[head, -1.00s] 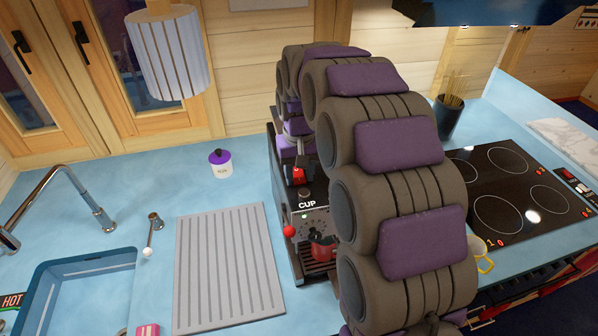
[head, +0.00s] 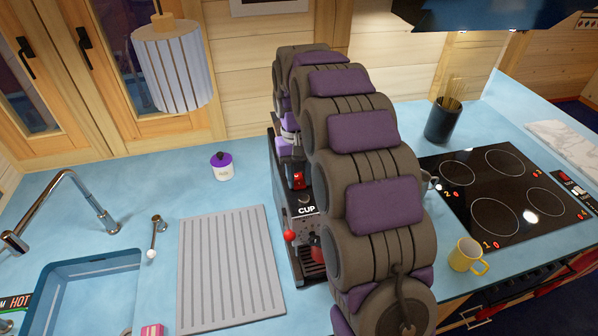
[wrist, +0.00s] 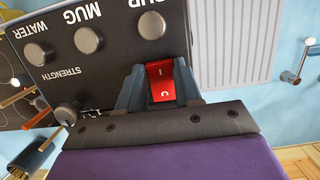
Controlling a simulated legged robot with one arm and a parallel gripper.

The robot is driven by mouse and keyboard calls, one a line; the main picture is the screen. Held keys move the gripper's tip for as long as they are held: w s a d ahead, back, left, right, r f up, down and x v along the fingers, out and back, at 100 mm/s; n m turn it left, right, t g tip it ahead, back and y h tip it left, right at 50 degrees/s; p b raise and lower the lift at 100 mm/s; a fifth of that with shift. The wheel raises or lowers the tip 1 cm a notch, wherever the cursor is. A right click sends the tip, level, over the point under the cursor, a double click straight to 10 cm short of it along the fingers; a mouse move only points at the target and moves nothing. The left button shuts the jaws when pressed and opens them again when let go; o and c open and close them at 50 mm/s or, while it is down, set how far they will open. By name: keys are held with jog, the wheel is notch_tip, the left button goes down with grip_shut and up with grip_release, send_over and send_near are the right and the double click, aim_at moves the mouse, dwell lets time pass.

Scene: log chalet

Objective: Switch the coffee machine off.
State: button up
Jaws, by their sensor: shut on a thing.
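The coffee machine (head: 307,222) is dark, with a front marked CUP, and stands on the blue counter behind my arm. Its red rocker switch (head: 297,178) shows in the head view near the machine's top. In the wrist view the same switch (wrist: 161,76) carries the marks I and O. The two fingers of my gripper (wrist: 160,92) are on either side of it, closed around it. I cannot tell which half is pressed in. In the head view my arm hides much of the machine, and the fingers are not clear.
A ribbed grey drainboard (head: 230,265) and a sink (head: 80,290) are to the left. A yellow mug (head: 465,254) stands right of my arm, before the cooktop (head: 510,190). A purple-lidded jar (head: 222,167) stands behind the drainboard. A lamp (head: 172,65) hangs at upper left.

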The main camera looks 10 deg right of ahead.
jog(key=shift+w+r+g+p, duration=0.15)
jog(key=shift+w+g+p, duration=0.1)
jog(key=shift+g+p, duration=0.35)
jog(key=o, duration=1)
jog(key=shift+o, duration=0.2)
jog(key=shift+w+r, duration=0.3)
jog(key=shift+r, duration=0.2)
jog(key=p+v, duration=0.2)
jog(key=v, duration=0.4)
jog(key=shift+s+a, duration=0.1)
notch_tip(320, 180, up, 4)
jog(key=p, duration=0.7)
send_over(296, 176)
jog(key=w, duration=0.2)
jog(key=shift+s+r, duration=0.1)
jog(key=shift+r, duration=0.15)
